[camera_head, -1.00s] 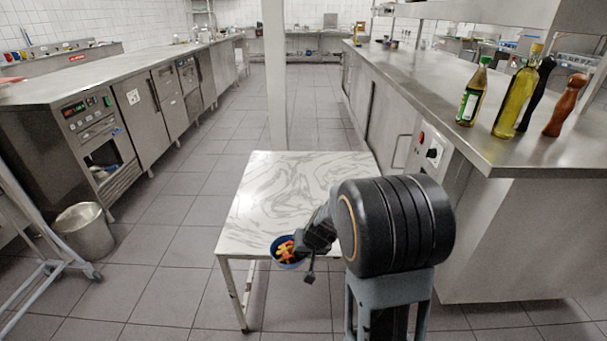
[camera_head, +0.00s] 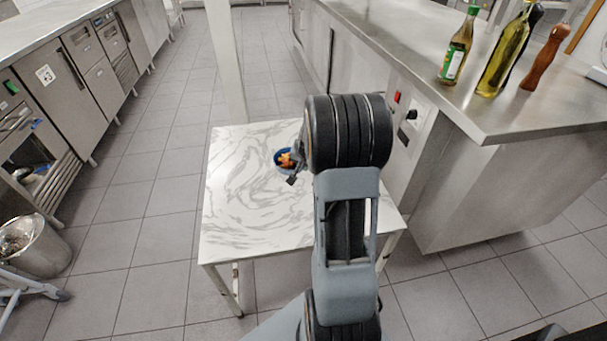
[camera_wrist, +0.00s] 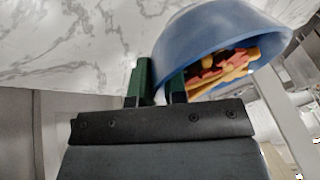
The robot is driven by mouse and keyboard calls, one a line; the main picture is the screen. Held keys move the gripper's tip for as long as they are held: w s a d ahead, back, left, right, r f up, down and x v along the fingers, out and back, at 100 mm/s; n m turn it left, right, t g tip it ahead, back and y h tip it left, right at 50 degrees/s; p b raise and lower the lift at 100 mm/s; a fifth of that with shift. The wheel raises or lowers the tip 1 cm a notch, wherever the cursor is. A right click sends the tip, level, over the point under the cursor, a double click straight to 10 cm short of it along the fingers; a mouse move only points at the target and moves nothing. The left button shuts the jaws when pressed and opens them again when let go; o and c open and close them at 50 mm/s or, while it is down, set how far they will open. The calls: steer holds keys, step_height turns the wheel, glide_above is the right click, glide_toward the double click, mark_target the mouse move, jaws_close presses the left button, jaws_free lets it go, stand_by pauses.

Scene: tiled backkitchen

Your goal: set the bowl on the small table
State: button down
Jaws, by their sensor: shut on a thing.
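The blue bowl (camera_head: 279,164) holds orange, yellow and red pieces. In the head view it shows over the middle of the small table (camera_head: 240,220), which has a white marbled top. My gripper (camera_head: 296,170) is at the bowl's right side, partly hidden behind my arm. In the wrist view the bowl (camera_wrist: 215,40) is large and looks tilted, and my gripper (camera_wrist: 161,85) is shut on its rim with green fingers. The table top (camera_wrist: 80,45) fills the upper left there. I cannot tell whether the bowl touches the table.
A steel counter (camera_head: 400,65) with bottles (camera_head: 458,48) and a brown pepper mill (camera_head: 544,58) stands at the right. A white post (camera_head: 226,60) rises behind the table. A metal bin (camera_head: 30,245) stands at the left. The table top around the bowl is clear.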

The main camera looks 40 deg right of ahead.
steer(key=w+d+f, duration=0.1)
steer(key=w+f, duration=0.1)
steer(key=f, duration=0.1)
steer(key=w+d+f+b, duration=0.1)
steer(key=f, duration=0.1)
steer(key=shift+d, duration=0.3)
steer(key=shift+f+b, duration=0.45)
steer(key=shift+f, duration=1)
steer(key=shift+f, duration=0.15)
steer(key=c, duration=1.2)
jaws_free()
steer(key=shift+o, duration=0.2)
